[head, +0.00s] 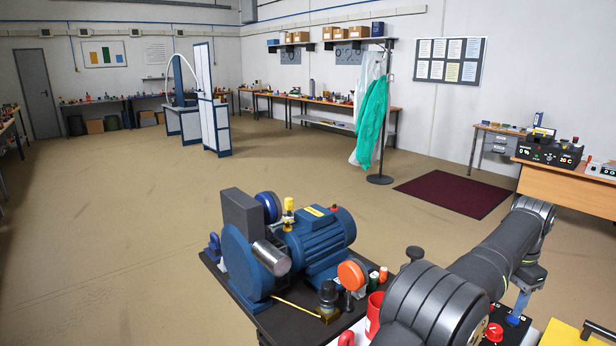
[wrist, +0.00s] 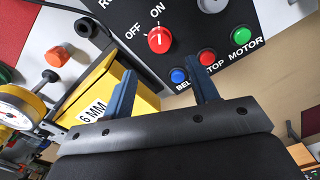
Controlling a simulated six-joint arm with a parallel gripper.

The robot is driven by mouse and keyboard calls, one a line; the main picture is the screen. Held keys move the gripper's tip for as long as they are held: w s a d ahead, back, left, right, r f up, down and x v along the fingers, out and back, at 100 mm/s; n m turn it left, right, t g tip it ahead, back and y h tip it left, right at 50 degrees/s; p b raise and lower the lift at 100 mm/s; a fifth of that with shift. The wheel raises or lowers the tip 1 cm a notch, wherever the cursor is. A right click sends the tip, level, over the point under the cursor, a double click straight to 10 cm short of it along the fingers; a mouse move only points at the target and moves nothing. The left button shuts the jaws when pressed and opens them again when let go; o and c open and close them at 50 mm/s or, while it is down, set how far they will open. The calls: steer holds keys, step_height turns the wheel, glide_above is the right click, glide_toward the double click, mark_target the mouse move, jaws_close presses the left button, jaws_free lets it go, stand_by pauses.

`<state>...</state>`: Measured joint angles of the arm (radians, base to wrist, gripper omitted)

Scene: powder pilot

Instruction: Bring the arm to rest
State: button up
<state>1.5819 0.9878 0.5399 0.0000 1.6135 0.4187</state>
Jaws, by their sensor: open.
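My gripper (wrist: 160,66) shows in the wrist view with its two blue fingers apart and nothing visible between them. It hangs over a black control panel (wrist: 115,12) with a red OFF/ON knob (wrist: 159,40) and blue, red and green buttons. I cannot tell whether the fingers touch anything. In the head view my arm (head: 480,265) reaches across the lower right, bent at the far end. A blue finger of my gripper (head: 519,301) shows there, pointing down; the rest is partly hidden.
A yellow block marked 6 MM (wrist: 93,99) lies beside the fingers, with a yellow-rimmed gauge (wrist: 18,108) further left. In the head view a blue motor-driven machine (head: 320,237) stands left of my arm. Open floor (head: 130,220) lies beyond.

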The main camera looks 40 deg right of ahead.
mark_target(495, 328)
step_height(495, 328, down, 9)
steer(key=shift+r, duration=0.1)
stand_by(0.5)
step_height(495, 328, up, 17)
step_height(495, 328, down, 17)
steer(key=shift+f, duration=0.2)
steer(key=shift+r+n, duration=0.2)
steer(key=shift+n, duration=0.7)
steer(key=n, duration=0.4)
steer(key=shift+n, duration=0.3)
steer(key=n, duration=0.4)
steer(key=shift+n, duration=1.6)
